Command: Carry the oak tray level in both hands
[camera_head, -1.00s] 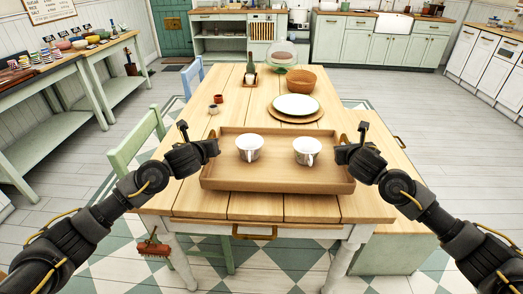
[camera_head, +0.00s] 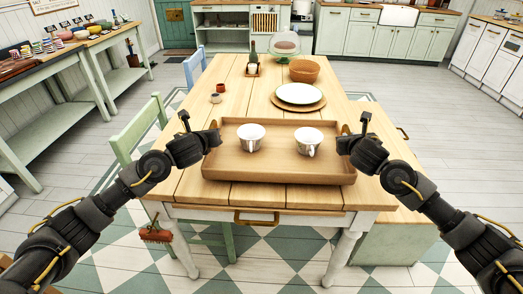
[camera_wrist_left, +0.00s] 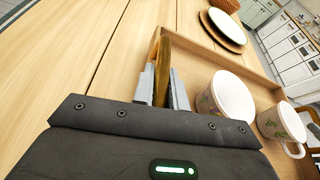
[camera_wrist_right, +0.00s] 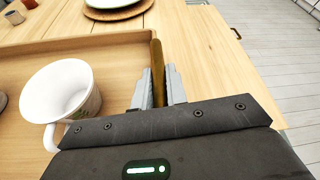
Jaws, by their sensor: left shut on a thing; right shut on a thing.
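The oak tray (camera_head: 278,174) is between my two grippers over the near part of the wooden table. It looks about level; I cannot tell whether it touches the tabletop. Two white cups, a left cup (camera_head: 251,138) and a right cup (camera_head: 308,142), stand upright in it. My left gripper (camera_head: 213,141) is shut on the tray's left handle, a brass-coloured bar (camera_wrist_left: 163,72) in the left wrist view. My right gripper (camera_head: 345,143) is shut on the right handle, which shows in the right wrist view (camera_wrist_right: 157,65).
Beyond the tray, a white plate (camera_head: 299,93) lies on a round mat, with a wicker bowl (camera_head: 304,70) behind. A red cup (camera_head: 221,87) and a pale cup (camera_head: 215,97) stand to the left. A green chair (camera_head: 137,132) is at the table's left side.

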